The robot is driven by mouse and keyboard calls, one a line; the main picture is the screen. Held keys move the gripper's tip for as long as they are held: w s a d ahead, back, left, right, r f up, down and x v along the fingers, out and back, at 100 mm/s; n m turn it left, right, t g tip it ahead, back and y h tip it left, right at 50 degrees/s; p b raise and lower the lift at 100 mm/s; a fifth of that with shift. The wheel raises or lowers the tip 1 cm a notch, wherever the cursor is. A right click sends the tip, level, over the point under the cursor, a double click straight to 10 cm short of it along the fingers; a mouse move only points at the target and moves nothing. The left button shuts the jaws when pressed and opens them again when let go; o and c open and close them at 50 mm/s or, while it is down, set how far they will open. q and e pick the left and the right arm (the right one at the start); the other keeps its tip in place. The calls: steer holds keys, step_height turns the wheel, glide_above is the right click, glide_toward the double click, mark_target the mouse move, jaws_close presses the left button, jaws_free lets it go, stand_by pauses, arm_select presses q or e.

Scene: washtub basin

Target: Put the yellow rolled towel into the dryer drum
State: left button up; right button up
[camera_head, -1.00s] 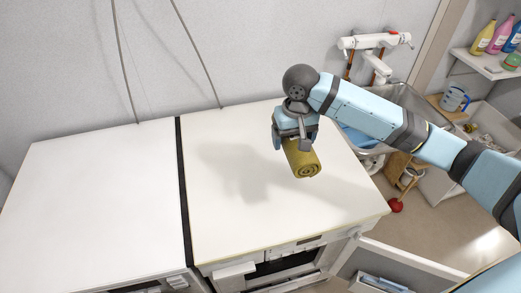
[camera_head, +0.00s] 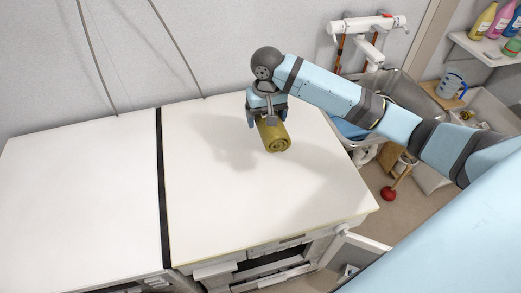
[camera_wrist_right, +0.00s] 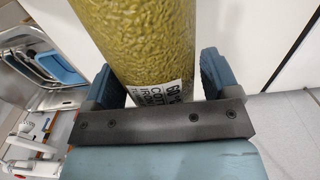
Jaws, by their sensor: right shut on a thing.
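The yellow rolled towel (camera_head: 275,137) is in my right gripper (camera_head: 267,115), held above the white top of the right-hand machine. Its spiral end faces the camera. In the right wrist view the towel (camera_wrist_right: 140,40) lies between the two blue fingers of the gripper (camera_wrist_right: 157,78), with a printed label near the palm. The right-hand machine (camera_head: 280,195) has a dark front opening (camera_head: 270,267) below its top edge, seen steeply from above. The inside of a drum cannot be made out. My left gripper is not in view.
A second white machine top (camera_head: 80,200) is on the left, past a dark gap. An open door (camera_head: 355,253) stands out at the front right. A sink basin (camera_head: 400,95), a red plunger (camera_head: 388,193) and a bottle shelf (camera_head: 485,48) are on the right.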

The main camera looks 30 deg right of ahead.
step_height(320, 180, down, 16)
steer(key=shift+r+p, duration=0.15)
steer(key=shift+p, duration=0.15)
